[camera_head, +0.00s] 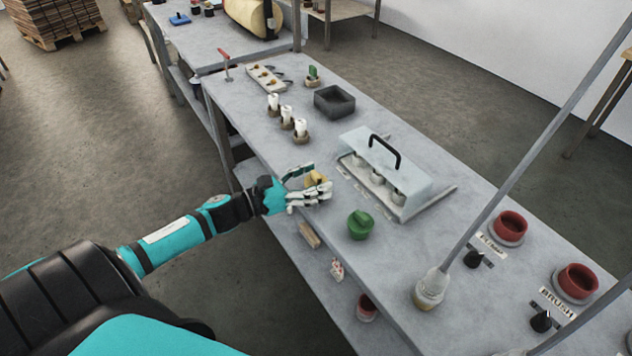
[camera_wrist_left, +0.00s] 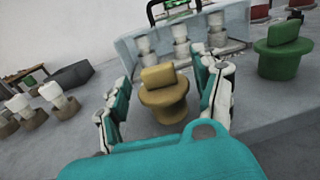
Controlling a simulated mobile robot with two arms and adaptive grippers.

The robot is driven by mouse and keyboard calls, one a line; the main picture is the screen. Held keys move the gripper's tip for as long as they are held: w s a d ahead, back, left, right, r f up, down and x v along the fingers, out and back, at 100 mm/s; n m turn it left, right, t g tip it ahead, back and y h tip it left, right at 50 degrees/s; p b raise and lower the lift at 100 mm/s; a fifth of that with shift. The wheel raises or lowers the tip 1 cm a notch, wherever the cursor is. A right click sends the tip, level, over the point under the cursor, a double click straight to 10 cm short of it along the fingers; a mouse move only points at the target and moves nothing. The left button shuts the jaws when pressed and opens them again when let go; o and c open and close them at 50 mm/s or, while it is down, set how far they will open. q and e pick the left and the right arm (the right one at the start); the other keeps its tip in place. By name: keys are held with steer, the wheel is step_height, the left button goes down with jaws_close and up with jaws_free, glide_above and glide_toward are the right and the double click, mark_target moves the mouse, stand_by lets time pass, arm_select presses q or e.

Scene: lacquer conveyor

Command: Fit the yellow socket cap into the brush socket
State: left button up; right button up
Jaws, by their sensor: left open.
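The yellow socket cap (camera_head: 316,180) stands on the grey table near its left edge. In the left wrist view the yellow cap (camera_wrist_left: 163,93) shows as a round body with a raised block grip. My left gripper (camera_head: 312,184) is open, with its fingers on either side of the cap; I cannot tell whether they touch it. The brush socket (camera_head: 577,282) is a red ring on a grey base by the BRUSH label, at the right of the table. My right gripper is not in view.
A green cap (camera_head: 360,224) stands close to the left gripper. A clear cover with a black handle (camera_head: 384,150) stands behind it. Another red socket (camera_head: 510,227) and a pale-collared rod (camera_head: 429,289) stand between the cap and the brush socket.

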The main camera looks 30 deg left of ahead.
arm_select(q)
steer(key=shift+w+d, duration=0.25)
steer(key=shift+w, duration=0.1)
steer(key=c, duration=0.9)
steer(key=shift+r, duration=0.1)
steer(key=shift+c, duration=0.3)
